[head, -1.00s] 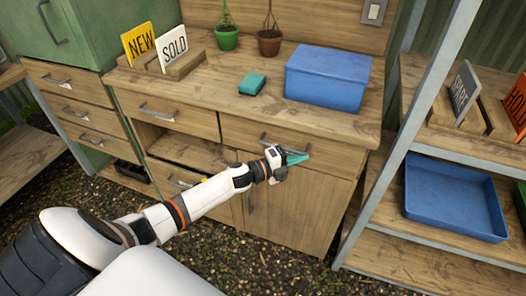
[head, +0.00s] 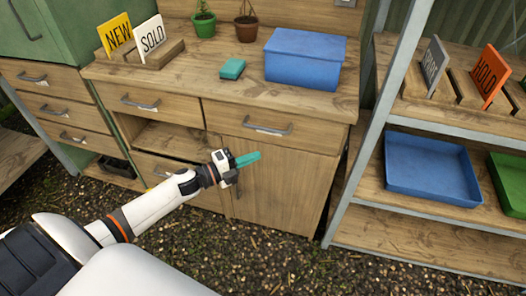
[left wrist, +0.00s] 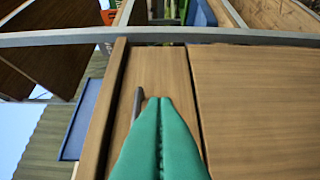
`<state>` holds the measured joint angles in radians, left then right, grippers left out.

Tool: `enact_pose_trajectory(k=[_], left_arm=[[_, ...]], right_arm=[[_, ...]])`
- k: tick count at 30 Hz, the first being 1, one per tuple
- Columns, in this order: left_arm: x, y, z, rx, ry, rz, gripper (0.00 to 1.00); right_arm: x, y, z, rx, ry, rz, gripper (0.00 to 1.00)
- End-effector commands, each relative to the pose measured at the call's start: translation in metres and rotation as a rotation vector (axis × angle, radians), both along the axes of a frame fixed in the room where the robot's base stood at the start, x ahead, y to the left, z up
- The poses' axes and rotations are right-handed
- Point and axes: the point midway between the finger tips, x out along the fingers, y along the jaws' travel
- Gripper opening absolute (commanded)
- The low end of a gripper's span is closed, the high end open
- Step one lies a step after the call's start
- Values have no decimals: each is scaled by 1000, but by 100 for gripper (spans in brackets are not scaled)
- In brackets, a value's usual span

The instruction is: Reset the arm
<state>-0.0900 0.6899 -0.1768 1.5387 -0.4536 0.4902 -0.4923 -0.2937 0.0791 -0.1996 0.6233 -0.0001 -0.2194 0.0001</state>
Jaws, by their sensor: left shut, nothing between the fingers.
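My left gripper (head: 247,159) reaches in from the lower left in the head view, in front of the wooden cabinet (head: 288,190). Its teal fingers are together with nothing between them. They also fill the lower middle of the left wrist view (left wrist: 160,140). The fingers are apart from the right drawer's handle (head: 267,127), which is above them in the head view. That drawer looks shut. My right gripper is not in view.
On the worktop are a blue box (head: 305,58), a teal block (head: 233,69), two plant pots and NEW and SOLD signs (head: 149,35). A metal-framed shelf on the right holds a blue tray (head: 430,168) and a green tray (head: 510,180). Gravel floor (head: 300,262) lies in front.

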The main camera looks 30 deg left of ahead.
Motion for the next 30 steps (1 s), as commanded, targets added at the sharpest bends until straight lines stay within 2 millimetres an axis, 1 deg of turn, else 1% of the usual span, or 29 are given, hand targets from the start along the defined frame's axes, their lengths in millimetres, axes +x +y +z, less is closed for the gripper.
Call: enact_pose_trajectory(k=[2,7,8,10,11,13,14,15,16,17,18,20,21,23,24,26,27,29,30], left_arm=[[-4,2,0,1,1,0,0],[-4,3,-1,-1,3,3,0],[-5,4,-3,-6,11,9,0],[-5,9,-15,-35,53,45,0],[-6,12,-25,-56,84,72,0],[-12,23,-56,-124,184,157,0],[-16,28,-73,-162,239,204,0],[-25,34,-99,-211,317,270,0],[-33,38,-119,-251,379,323,0],[-44,41,-140,-291,442,377,0],[-59,44,-167,-339,525,447,0],[-86,44,-205,-409,642,548,0],[-106,43,-229,-451,718,614,0],[-138,39,-262,-508,829,710,0],[-161,34,-282,-542,900,772,0],[-198,25,-309,-588,1005,865,0],[-223,17,-325,-617,1073,925,0],[-262,3,-346,-655,1171,1013,0],[-288,-7,-357,-677,1234,1071,0]], right_arm=[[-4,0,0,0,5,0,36],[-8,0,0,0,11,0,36],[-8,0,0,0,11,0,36],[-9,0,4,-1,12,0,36],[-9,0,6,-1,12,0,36],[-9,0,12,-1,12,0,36],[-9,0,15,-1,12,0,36],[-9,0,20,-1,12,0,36],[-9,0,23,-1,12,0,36],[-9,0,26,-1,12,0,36],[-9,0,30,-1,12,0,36],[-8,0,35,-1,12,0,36],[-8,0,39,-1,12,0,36],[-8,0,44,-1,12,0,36],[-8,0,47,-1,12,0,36],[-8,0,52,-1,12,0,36],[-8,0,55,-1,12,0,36],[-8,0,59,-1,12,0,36],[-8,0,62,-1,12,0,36]])
